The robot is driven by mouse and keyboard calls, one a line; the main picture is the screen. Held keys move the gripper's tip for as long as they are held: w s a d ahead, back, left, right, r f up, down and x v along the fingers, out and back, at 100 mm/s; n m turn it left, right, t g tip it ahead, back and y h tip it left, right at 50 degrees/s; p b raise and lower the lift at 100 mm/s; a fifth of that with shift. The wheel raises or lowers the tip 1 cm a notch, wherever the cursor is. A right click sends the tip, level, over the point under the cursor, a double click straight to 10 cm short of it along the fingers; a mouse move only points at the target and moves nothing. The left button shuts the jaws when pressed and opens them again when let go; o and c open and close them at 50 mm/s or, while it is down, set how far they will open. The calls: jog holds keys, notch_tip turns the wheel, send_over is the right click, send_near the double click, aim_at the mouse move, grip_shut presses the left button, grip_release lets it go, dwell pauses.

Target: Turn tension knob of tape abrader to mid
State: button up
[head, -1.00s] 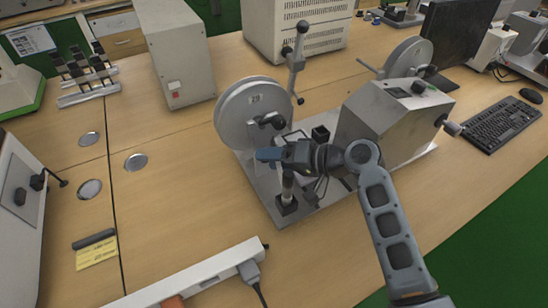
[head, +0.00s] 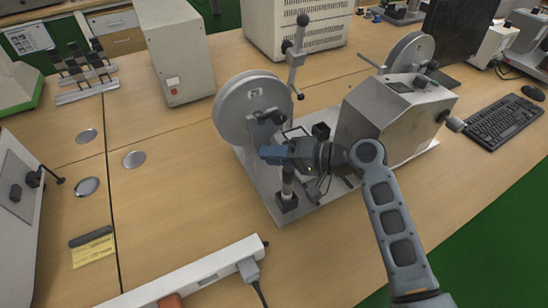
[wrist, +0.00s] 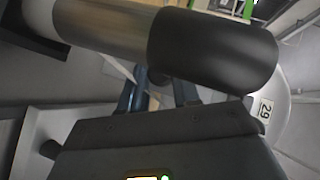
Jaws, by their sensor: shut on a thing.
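My gripper (head: 270,154) is low in front of the reel, beside the metal post. It is shut, apparently on the tension knob, which the fingers and wrist hide. In the wrist view, the blue fingers (wrist: 158,97) are partly hidden behind a metal cylinder with a black end (wrist: 215,50). The reel's label 29 shows at the right there.
An upright lever with a black ball (head: 301,22) rises behind the reel. A white power strip (head: 205,268) lies in front. A keyboard (head: 506,118) is at the right, and a beige box (head: 175,50) stands behind. The bench left of the abrader is mostly clear.

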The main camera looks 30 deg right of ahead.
jog(key=shift+f+m+y+b, duration=0.1)
jog(key=shift+m+y+b, duration=0.3)
jog(key=shift+y, duration=0.1)
jog(key=o, duration=1.1)
jog(key=shift+c, duration=0.2)
jog(key=v, duration=0.8)
jog(key=shift+b, duration=0.4)
jog(key=shift+f, duration=0.15)
